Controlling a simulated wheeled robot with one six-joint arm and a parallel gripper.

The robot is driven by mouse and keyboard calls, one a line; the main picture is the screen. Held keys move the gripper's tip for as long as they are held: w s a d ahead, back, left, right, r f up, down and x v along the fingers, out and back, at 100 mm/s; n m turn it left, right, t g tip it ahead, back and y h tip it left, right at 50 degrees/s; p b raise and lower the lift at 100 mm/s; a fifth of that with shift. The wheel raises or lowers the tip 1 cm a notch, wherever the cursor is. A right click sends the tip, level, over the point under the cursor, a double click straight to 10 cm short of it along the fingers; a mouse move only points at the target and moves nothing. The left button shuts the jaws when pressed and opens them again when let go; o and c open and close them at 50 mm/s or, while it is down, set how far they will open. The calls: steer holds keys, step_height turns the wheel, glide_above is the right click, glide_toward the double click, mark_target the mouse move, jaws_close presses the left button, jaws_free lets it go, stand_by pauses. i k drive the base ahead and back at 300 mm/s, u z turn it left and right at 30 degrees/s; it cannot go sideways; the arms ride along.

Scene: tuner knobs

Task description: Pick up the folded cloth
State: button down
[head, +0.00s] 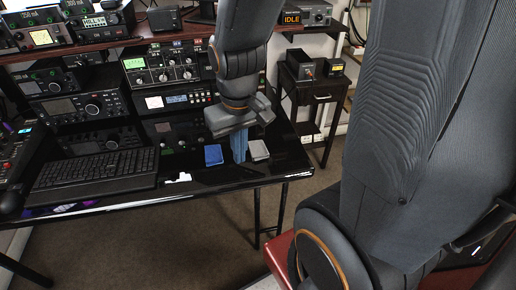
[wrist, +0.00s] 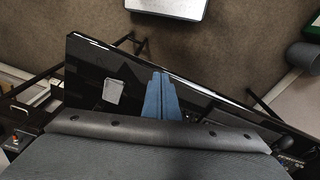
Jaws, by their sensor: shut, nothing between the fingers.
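A small flat blue piece (head: 213,155), which looks like folded cloth, lies on the glossy black table near its front edge. A flat light grey piece (head: 258,150) lies to its right; the pictures do not settle which is the folded cloth. My gripper (head: 239,160) points down between the two, its blue fingers together and empty. I cannot tell whether the tips touch the table. In the wrist view the fingers (wrist: 160,76) show over the table, with the grey piece (wrist: 114,91) apart to their left. The blue piece is not clearly seen there.
The black table (head: 190,188) has a keyboard (head: 97,168) at the left and radio equipment (head: 160,66) at the back. A small white patch (head: 178,178) shows near the front edge. A dark side stand (head: 313,92) stands behind at the right. Floor is open in front.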

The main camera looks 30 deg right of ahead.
mark_target(257, 149)
steer(key=k, duration=0.45)
steer(key=u, duration=0.75)
steer(key=i, duration=1)
steer(key=z, duration=0.85)
